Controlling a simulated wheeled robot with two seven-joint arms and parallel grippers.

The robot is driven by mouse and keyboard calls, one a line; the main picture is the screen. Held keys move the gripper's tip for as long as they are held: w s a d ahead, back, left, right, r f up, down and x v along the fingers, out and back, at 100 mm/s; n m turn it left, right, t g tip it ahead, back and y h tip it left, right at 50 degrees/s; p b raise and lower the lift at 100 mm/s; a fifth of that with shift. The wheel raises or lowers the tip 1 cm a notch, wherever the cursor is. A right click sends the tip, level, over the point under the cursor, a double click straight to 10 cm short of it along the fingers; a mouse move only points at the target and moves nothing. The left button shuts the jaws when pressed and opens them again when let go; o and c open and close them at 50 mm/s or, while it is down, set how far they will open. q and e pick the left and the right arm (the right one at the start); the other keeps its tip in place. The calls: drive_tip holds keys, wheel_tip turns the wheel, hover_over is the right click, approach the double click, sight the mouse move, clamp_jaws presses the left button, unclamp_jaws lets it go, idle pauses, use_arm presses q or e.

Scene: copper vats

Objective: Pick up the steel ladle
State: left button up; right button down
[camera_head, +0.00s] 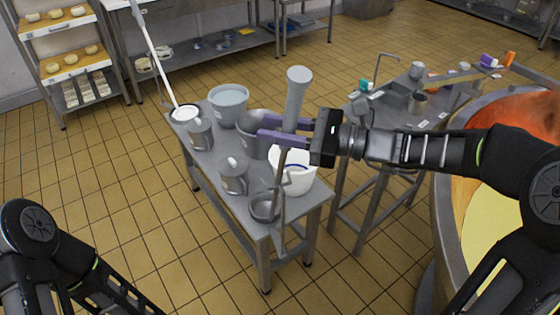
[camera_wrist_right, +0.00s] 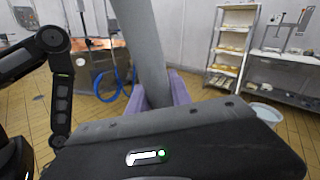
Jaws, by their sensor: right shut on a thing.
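My right gripper (camera_head: 273,131) is shut on the steel ladle (camera_head: 297,95), above the near right part of the steel table (camera_head: 212,180). The ladle's thick grey upper part stands upright, slightly tilted, between the purple fingers. A thinner shaft runs down below them past the white bucket. I cannot tell whether the small grey bowl shape (camera_head: 263,208) at the lower end belongs to it. In the right wrist view the grey handle (camera_wrist_right: 148,50) rises between the fingers (camera_wrist_right: 162,90). Only links of my left arm show; its gripper is out of view.
A long white rod (camera_head: 155,50) leans up from the far left corner. A copper vat (camera_head: 462,185) stands at right. The tiled floor at left is clear.

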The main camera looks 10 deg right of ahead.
idle(0.4)
wheel_tip(320, 180, up, 10)
idle(0.5)
idle(0.5)
wheel_tip(320, 180, up, 7)
drive_tip(key=p, duration=0.6)
drive_tip(key=shift+r, duration=0.1)
